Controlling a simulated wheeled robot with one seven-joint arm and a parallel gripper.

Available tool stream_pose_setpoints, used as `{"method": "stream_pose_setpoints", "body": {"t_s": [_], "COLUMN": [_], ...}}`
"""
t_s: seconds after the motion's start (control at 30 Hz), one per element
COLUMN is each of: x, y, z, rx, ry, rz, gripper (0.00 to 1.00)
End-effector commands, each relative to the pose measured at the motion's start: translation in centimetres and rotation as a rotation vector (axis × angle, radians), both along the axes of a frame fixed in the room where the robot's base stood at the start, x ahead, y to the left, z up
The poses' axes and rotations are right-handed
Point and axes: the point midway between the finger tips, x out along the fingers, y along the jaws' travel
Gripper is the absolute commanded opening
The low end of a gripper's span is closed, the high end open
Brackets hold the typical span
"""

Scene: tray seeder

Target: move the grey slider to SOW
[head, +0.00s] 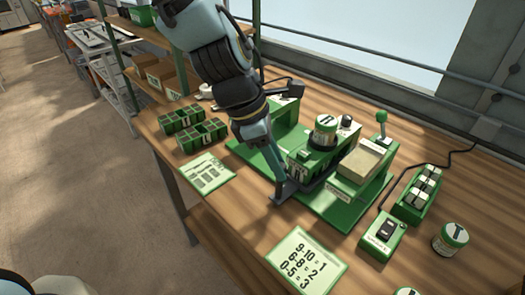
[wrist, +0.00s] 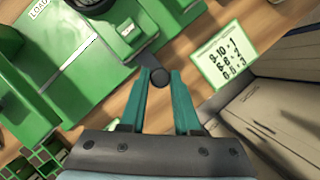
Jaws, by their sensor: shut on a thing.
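The grey slider shows in the wrist view as a dark round knob (wrist: 160,77) on a dark flat arm at the edge of the green seeder (wrist: 90,75). My gripper (wrist: 161,84) has its teal fingers shut on the knob, one on each side. In the head view my gripper (head: 277,193) reaches down to the front left edge of the seeder (head: 335,210), and the fingers partly hide the slider. A LOAD label (wrist: 38,9) shows at the wrist view's upper left. I cannot make out a SOW label.
A number card (head: 302,262) and a second card (head: 207,174) lie on the wooden bench. Green cell trays (head: 181,119) stand to the left. A switch box (head: 381,238), a rack of small jars (head: 419,195) and a loose jar (head: 450,239) stand to the right.

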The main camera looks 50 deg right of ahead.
Motion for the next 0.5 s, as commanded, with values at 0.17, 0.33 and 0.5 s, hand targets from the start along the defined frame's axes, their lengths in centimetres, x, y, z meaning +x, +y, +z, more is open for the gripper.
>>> {"method": "stream_pose_setpoints", "body": {"t_s": [0.17,0.33,0.5], "x": [-0.77,-0.82,-0.81], "y": [-0.08,-0.09,-0.11], "z": [0.13,0.13,0.14], "rx": [-0.003,-0.004,-0.004], "ry": [-0.001,-0.001,-0.001], "rz": [0.001,0.002,0.002], "gripper": [0.0,0.0,0.0]}}
